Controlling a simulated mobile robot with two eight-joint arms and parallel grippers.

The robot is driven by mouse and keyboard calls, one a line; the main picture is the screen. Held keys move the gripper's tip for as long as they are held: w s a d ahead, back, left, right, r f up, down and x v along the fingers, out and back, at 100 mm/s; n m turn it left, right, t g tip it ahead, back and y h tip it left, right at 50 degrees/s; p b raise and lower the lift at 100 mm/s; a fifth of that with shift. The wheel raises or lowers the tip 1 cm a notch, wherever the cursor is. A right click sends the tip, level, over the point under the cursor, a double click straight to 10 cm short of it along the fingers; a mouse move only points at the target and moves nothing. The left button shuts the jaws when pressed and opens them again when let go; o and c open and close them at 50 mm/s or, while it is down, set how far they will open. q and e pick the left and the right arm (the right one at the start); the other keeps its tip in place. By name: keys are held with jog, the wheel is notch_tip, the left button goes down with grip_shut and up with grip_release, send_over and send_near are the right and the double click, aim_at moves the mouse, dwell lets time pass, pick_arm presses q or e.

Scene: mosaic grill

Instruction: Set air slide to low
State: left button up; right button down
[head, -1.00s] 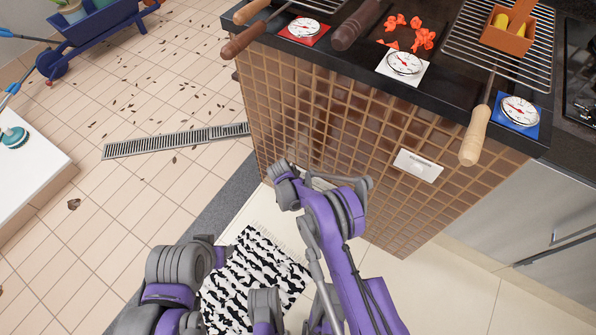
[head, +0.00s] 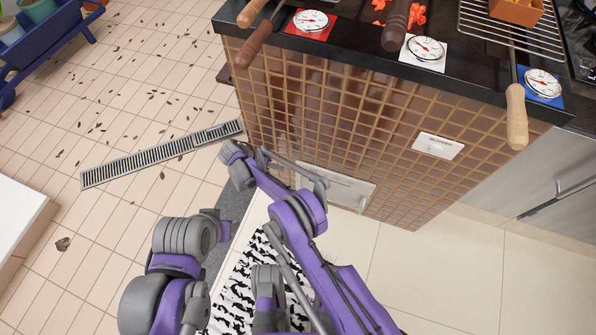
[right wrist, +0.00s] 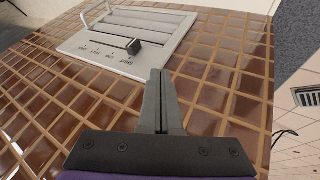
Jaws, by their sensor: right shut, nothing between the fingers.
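The air slide panel (head: 352,187) is a pale plate low on the brown tiled front in the head view, partly behind my right arm. The right wrist view shows it closer, with grey slats (right wrist: 150,24), a wire handle at its left end and a black slide knob (right wrist: 133,47). My left gripper is not in view.
The dark counter (head: 470,75) above holds several gauges, wooden handles and a grill rack (head: 500,28). A small white label plate (head: 438,146) is on the tiled front. A floor drain (head: 160,152) and a patterned rug (head: 240,290) lie below. The floor at right is clear.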

aim_at(312, 178)
jog(key=b+x, duration=0.1)
jog(key=x, duration=0.9)
jog(key=shift+d+f+b, duration=0.1)
jog(key=shift+d+b, duration=0.15)
jog(key=shift+b, duration=0.1)
jog(key=shift+s+d, duration=0.25)
jog(key=shift+d, duration=0.3)
jog(key=shift+s+d, duration=0.2)
jog(key=shift+d, duration=0.35)
jog(key=shift+s+d, duration=0.2)
jog(key=shift+d, duration=0.35)
